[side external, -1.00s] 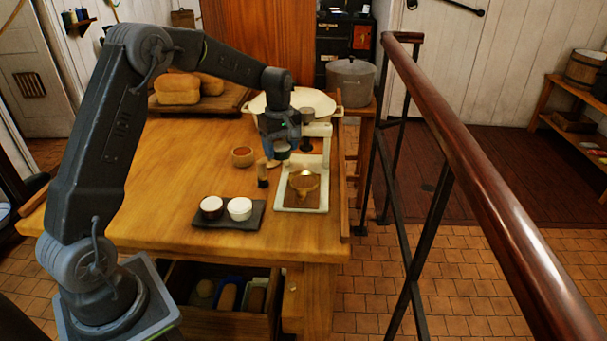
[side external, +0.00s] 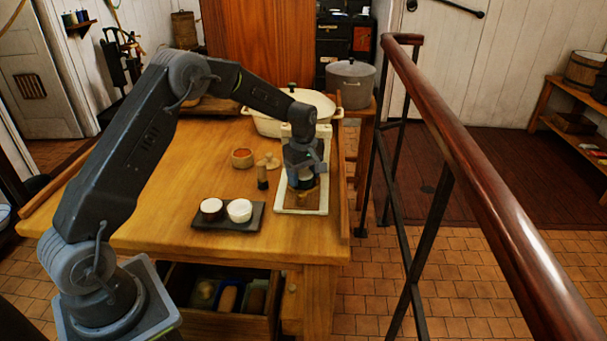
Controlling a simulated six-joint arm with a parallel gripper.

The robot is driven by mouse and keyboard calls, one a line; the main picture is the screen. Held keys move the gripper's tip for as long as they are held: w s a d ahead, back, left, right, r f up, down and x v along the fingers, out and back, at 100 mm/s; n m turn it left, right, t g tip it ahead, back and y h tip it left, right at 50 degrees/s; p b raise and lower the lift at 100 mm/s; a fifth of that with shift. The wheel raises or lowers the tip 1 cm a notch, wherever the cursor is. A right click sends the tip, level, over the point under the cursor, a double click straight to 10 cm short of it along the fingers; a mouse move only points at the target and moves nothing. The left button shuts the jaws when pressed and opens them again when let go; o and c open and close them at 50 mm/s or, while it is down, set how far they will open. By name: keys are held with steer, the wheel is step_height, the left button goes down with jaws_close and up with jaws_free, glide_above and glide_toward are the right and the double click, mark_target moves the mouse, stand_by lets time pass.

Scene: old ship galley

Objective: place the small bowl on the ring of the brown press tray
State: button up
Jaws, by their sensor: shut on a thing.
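My gripper (side external: 303,178) points down over the brown press tray (side external: 289,203), which sits on a pale base near the right side of the wooden table. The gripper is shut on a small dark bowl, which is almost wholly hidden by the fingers. The brass-coloured ring (side external: 304,198) on the tray shows in part just below the gripper. I cannot tell whether the bowl touches the ring.
A dark tray (side external: 228,226) with two white-topped cups stands to the left. A large cream pot (side external: 262,122) stands behind. A rail (side external: 463,140) runs along the right.

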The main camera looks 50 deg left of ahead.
mark_target(304, 174)
steer(key=shift+f, duration=0.2)
steer(key=shift+s+f, duration=0.15)
steer(key=shift+f, duration=0.45)
steer(key=o, duration=1)
steer(key=shift+c, duration=0.2)
step_height(304, 174, up, 14)
steer(key=s+d+r+m+t, duration=0.1)
steer(key=s+d+r+m, duration=0.35)
steer(key=s+r, duration=0.2)
steer(key=s+d+r+m+t, duration=0.1)
steer(key=s+d+m, duration=0.3)
steer(key=s, duration=0.8)
steer(key=s+d+m+t, duration=0.3)
steer(key=s+m, duration=0.5)
steer(key=s, duration=0.5)
steer(key=shift+d+r+t, duration=0.3)
steer(key=shift+d+r, duration=0.05)
steer(key=shift+d, duration=0.45)
